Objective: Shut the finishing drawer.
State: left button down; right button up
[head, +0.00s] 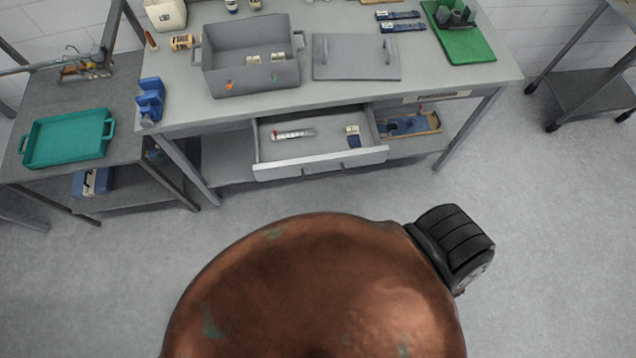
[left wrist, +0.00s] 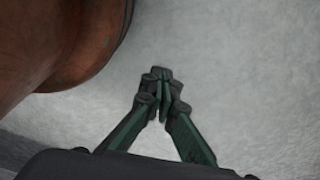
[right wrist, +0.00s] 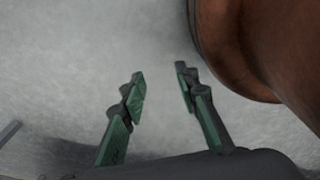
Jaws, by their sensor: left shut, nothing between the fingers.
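The finishing drawer (head: 320,165) stands pulled open under the grey workbench (head: 340,90), its pale front panel facing me. Inside it lie a light tube-like item (head: 292,134) and a small blue and white item (head: 353,136). My left gripper (left wrist: 162,92) is shut and empty above the floor in the left wrist view. My right gripper (right wrist: 160,88) is open and empty above the floor in the right wrist view. Neither gripper shows in the head view, and both are well apart from the drawer.
A grey bin (head: 250,78) and a flat grey lid (head: 356,70) rest on the workbench, with a green mat (head: 470,48) at right. A side table with a teal tray (head: 68,140) stands at left. The floor (head: 540,230) before the drawer is clear.

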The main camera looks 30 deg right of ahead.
aim_at(329, 150)
jog(key=k, duration=0.45)
jog(key=z, duration=0.7)
jog(key=i, duration=0.5)
jog(key=z, duration=0.05)
